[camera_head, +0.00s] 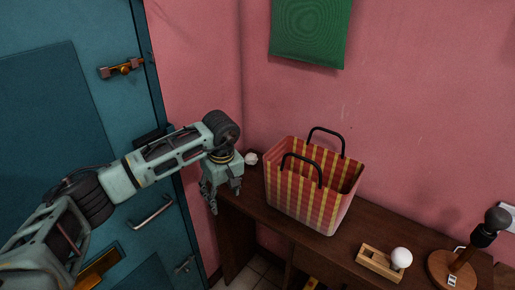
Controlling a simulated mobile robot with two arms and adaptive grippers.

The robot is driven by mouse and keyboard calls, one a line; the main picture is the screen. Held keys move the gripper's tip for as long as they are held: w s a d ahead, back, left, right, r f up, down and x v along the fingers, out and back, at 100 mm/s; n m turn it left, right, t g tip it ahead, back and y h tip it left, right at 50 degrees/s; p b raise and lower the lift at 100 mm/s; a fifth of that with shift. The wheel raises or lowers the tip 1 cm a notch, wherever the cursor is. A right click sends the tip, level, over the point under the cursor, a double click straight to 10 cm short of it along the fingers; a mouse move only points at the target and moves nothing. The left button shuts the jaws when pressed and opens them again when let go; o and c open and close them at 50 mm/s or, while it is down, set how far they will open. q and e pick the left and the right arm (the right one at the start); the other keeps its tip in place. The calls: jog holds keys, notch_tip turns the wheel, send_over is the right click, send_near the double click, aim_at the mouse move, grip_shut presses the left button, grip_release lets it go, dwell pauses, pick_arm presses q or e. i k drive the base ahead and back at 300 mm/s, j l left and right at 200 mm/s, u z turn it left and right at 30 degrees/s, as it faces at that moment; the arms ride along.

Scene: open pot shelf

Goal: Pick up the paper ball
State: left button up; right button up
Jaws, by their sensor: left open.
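A small white paper ball (251,158) lies at the back left end of the dark wooden table, near the pink wall. My left gripper (226,198) reaches in from the left and hangs at the table's left end, just left of and in front of the ball. Its fingers point down and are open, with nothing seen between them. The ball is apart from the fingertips. My right gripper is not in view.
A red and yellow checked bag (305,203) with black handles stands right of the ball. A wooden holder (379,263) with a white ball (401,258) and a dark-topped stand (459,262) are farther right on the table (290,229). A teal door (95,70) is at left.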

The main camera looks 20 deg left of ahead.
aim_at(251, 159)
jog(key=i, duration=0.95)
